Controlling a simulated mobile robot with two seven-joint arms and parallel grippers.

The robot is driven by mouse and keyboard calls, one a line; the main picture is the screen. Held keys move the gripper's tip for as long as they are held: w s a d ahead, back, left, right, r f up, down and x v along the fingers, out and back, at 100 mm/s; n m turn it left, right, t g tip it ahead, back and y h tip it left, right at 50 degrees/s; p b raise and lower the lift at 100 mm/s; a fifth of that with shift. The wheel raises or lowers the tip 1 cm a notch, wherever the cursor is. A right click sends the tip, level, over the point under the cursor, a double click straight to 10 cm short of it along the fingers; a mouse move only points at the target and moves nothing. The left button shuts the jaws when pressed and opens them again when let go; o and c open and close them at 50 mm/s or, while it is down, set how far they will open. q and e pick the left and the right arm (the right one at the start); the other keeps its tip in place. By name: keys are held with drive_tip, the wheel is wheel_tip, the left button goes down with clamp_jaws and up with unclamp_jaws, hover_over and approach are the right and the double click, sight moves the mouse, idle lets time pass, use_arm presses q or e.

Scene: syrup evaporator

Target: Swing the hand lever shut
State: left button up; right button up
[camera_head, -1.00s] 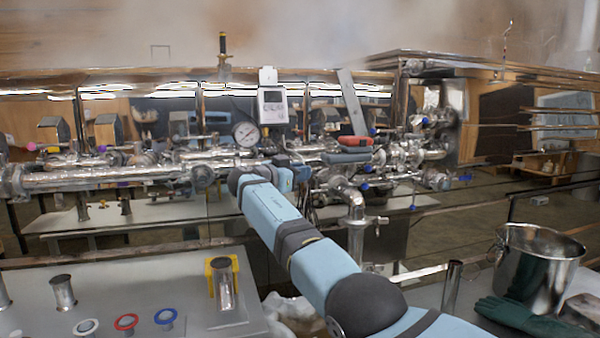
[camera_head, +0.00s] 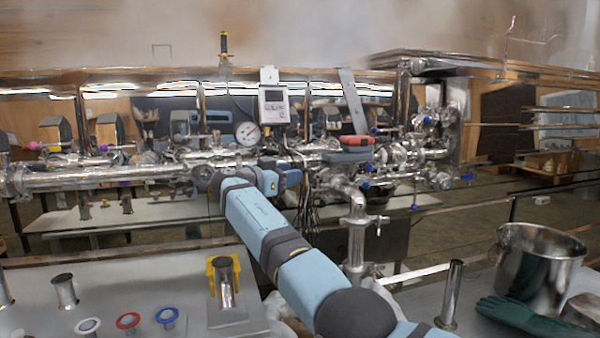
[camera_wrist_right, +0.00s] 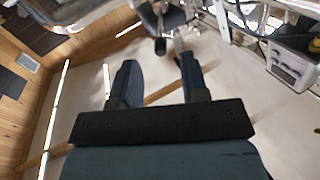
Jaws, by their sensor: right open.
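In the right wrist view, my right gripper (camera_wrist_right: 159,62) is open and empty, with its two dark fingers apart. Just beyond the fingertips is a dark-tipped handle (camera_wrist_right: 160,45), which may be the hand lever; it is not between the fingers. In the head view my right wrist (camera_head: 268,177) is in front of the steel pipework (camera_head: 100,174), and the fingers cannot be made out there. I cannot tell for sure which handle there is the lever. My left gripper is not in view.
A white display box (camera_head: 273,104) and a round gauge (camera_head: 247,134) stand above my wrist. Blue-handled valves sit to the right. A table (camera_head: 130,280) in front holds a yellow-bracketed cylinder (camera_head: 224,282). A steel pot (camera_head: 540,265) and green glove (camera_head: 525,318) lie at right.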

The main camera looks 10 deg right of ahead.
drive_tip(key=v, duration=0.9)
drive_tip(key=shift+a+r, duration=0.1)
